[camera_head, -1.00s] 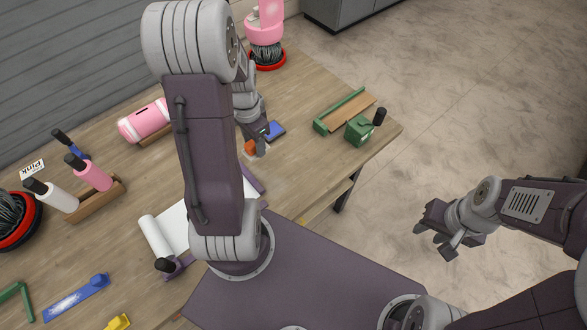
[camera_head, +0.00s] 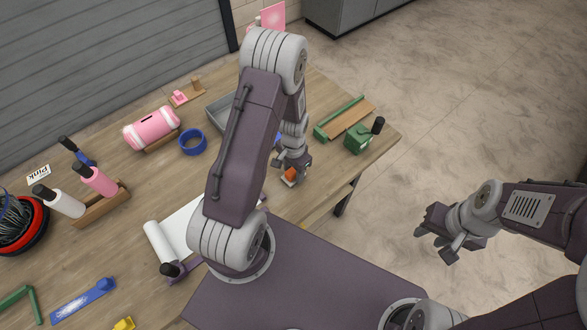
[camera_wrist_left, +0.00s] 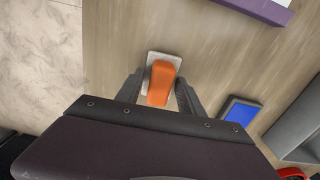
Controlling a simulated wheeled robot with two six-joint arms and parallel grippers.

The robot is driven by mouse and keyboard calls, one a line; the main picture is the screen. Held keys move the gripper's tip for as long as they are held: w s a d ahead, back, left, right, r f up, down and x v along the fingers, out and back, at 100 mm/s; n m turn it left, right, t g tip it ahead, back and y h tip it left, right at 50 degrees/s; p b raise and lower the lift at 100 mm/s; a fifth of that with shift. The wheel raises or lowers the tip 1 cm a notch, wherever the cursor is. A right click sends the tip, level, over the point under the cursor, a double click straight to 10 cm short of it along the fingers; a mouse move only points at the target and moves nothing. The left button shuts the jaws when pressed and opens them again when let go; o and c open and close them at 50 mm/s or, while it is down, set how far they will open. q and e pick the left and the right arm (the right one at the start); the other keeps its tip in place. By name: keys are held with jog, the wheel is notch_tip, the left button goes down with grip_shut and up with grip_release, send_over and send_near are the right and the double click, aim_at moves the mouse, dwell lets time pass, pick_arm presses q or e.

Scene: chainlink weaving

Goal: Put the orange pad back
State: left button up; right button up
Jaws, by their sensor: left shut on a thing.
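The orange pad (camera_wrist_left: 160,84) shows in the left wrist view as an orange block over a pale square piece. My left gripper (camera_wrist_left: 158,95) has its fingers on both sides of the orange block and is shut on it. In the head view the orange pad (camera_head: 290,174) is low over the table near its right edge, below my left gripper (camera_head: 288,168). I cannot tell whether the pale piece touches the table. My right gripper (camera_head: 436,240) is open and empty, off the table to the right.
A blue pad (camera_wrist_left: 242,111) and a grey tray (camera_wrist_left: 294,132) lie to the right in the wrist view. A green box (camera_head: 357,139) and a green-edged wooden board (camera_head: 350,117) stand at the table's right corner. Table around the orange pad is mostly clear.

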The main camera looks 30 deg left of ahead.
aim_at(292, 169)
pick_arm(q)
jog(key=shift+s+f+b, duration=0.1)
jog(key=shift+f+b, duration=0.2)
jog(key=shift+f, duration=0.05)
jog(key=o, duration=1.3)
jog(key=shift+r, duration=0.2)
jog(key=r, duration=0.3)
jog(key=r+b, duration=0.1)
jog(key=r, duration=0.5)
jog(key=shift+w+a+b, duration=0.25)
jog(key=shift+a+b, duration=0.05)
jog(key=shift+s+d+r+n+t+b, duration=0.25)
jog(key=shift+s+d+n+b, duration=0.45)
jog(key=shift+s, duration=0.8)
jog(key=shift+s+d+r+n+t+b, duration=0.15)
jog(key=shift+s+d+r+n+b, duration=0.25)
jog(key=shift+s+d+n, duration=0.65)
jog(key=shift+s+d+r+n+t+b, duration=0.4)
jog(key=shift+s+d, duration=0.6)
jog(key=shift+s, duration=1)
